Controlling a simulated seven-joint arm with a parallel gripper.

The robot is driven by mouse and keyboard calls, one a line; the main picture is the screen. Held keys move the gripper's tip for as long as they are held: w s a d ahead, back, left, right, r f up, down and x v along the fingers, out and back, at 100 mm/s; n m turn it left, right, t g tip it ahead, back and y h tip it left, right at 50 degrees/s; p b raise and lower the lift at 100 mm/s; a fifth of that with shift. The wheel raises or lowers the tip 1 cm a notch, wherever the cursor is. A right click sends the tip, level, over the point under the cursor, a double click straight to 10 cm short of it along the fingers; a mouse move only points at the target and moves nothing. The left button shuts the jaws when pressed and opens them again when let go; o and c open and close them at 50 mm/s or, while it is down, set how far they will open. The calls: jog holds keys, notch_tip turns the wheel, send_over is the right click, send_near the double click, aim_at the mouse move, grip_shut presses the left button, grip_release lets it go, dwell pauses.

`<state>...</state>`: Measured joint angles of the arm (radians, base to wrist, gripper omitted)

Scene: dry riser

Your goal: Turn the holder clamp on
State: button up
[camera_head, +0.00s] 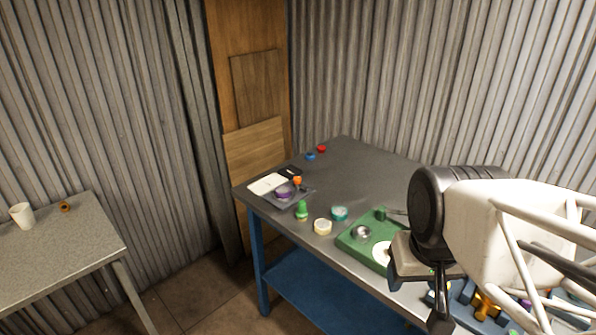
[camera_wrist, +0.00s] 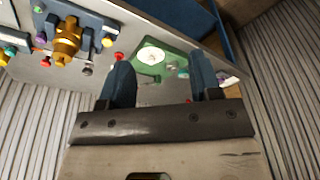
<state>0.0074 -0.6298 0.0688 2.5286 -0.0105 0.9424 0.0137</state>
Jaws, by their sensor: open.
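I cannot tell which fitting is the holder clamp. The brass fitting (camera_head: 486,303) sits among blue parts at the lower right of the head view, partly hidden by my arm. In the wrist view the brass fitting (camera_wrist: 67,42) is at upper left, on a blue-grey mount with coloured knobs. A green board (camera_head: 352,237) on the bench carries a metal ring, a white disc and a small green post with a dark bar. The green board also shows in the wrist view (camera_wrist: 177,50). My gripper (camera_wrist: 160,64) is open and empty, its fingers apart, above the bench.
A side table (camera_head: 60,250) holds a white cup (camera_head: 22,216).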

jog(key=w+a+r+n, duration=0.1)
jog(key=w+r+n, duration=0.1)
jog(key=w, duration=0.7)
jog(key=w+a+r+n, duration=0.1)
jog(key=w+r+n, duration=0.1)
jog(key=w, duration=0.6)
jog(key=n+g, duration=0.3)
jog(key=n, duration=0.7)
send_over(297, 178)
jog(key=f, duration=1.8)
jog(key=shift+s+d, duration=0.25)
jog(key=shift+w+a+f+n, duration=0.2)
jog(key=shift+w+f+n, duration=0.1)
jog(key=shift+w+f, duration=0.15)
jog(key=shift+s, duration=0.1)
jog(key=shift+f, duration=3.85)
jog(key=shift+c, duration=0.3)
